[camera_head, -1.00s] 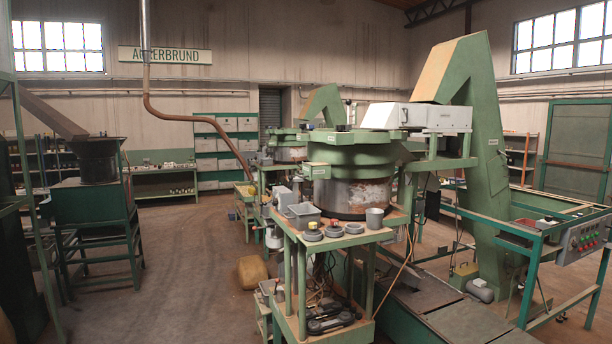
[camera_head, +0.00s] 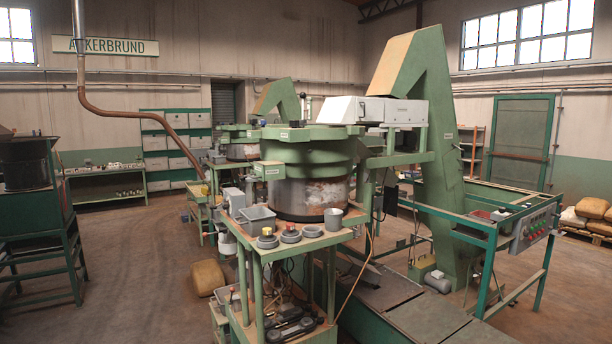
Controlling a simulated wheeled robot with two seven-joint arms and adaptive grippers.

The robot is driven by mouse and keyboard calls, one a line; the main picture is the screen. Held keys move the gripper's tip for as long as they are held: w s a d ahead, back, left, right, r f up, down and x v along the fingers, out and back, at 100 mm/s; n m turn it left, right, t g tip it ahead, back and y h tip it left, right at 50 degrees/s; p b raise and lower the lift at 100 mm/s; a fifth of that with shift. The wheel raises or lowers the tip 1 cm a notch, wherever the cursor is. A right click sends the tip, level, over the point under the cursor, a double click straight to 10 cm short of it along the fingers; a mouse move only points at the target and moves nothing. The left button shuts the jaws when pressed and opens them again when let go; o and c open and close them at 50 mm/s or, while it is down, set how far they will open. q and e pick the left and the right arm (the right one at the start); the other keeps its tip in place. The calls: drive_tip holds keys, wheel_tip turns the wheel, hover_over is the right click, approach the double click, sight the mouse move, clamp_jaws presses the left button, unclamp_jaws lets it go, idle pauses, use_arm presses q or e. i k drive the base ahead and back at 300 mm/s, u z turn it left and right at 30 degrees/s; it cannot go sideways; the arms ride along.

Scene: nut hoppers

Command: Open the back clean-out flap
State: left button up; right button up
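No flap that I can surely make out as the back clean-out flap shows in the head view. A second, similar hopper (camera_head: 241,150) stands farther back. A tall green elevator (camera_head: 432,160) rises to the right of the near bowl, with a white box (camera_head: 372,110) beside its upper part. The rear sides of these machines are hidden. Neither of my grippers is in view.
A small stand top (camera_head: 270,250) holds a grey tray, a metal cup and several round parts. A control panel (camera_head: 533,228) sits on a green frame at right. The floor at left (camera_head: 130,270) is open.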

sight(258, 173)
drive_tip(key=z, duration=0.35)
drive_tip(key=i, duration=0.75)
drive_tip(key=u, duration=0.7)
drive_tip(key=i, duration=0.6)
drive_tip(key=u, duration=0.7)
